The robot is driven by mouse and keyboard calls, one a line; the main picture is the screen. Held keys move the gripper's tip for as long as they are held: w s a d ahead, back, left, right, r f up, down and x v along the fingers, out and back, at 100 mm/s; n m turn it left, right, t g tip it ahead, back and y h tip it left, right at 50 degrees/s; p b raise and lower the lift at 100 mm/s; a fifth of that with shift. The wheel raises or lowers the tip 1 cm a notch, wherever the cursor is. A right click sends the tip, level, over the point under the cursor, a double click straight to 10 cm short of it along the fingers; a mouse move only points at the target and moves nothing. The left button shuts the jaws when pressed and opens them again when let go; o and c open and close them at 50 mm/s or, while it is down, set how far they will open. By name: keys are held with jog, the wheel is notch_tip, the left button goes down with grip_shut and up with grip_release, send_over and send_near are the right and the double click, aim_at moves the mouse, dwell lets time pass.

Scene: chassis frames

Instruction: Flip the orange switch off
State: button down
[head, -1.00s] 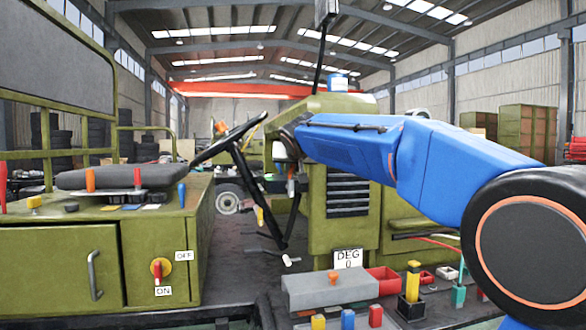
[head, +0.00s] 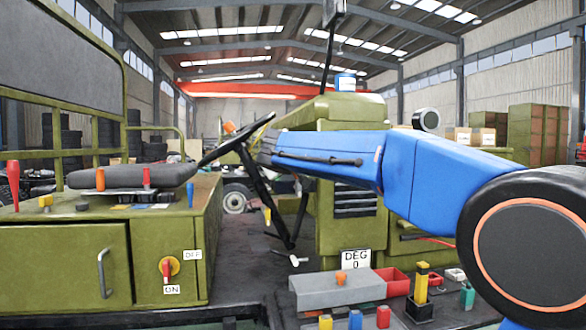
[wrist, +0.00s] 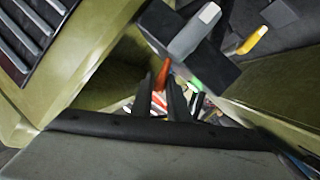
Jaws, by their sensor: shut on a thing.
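In the wrist view, my gripper (wrist: 160,98) shows as two dark fingers close together in the middle. An orange-red lever (wrist: 162,74) stands at their tips, below a dark block with a grey handle. The fingers are shut on this lever, which looks like the orange switch. Its lower part is hidden by the fingers, and its on or off position cannot be told. In the head view, my blue arm reaches left to the steering wheel (head: 236,137), and my gripper is hidden behind it.
A steering column (head: 262,190) stands close to my arm's end. A grey box (head: 315,292) and a red bin (head: 393,281) sit at the front. A yellow handle (wrist: 253,40) shows in the wrist view.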

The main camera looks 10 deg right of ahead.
dwell(0.5)
jog(key=c, duration=1.7)
grip_release()
jog(key=v, duration=1.7)
jog(key=shift+s+a+f, duration=0.1)
jog(key=shift+s+f, duration=0.05)
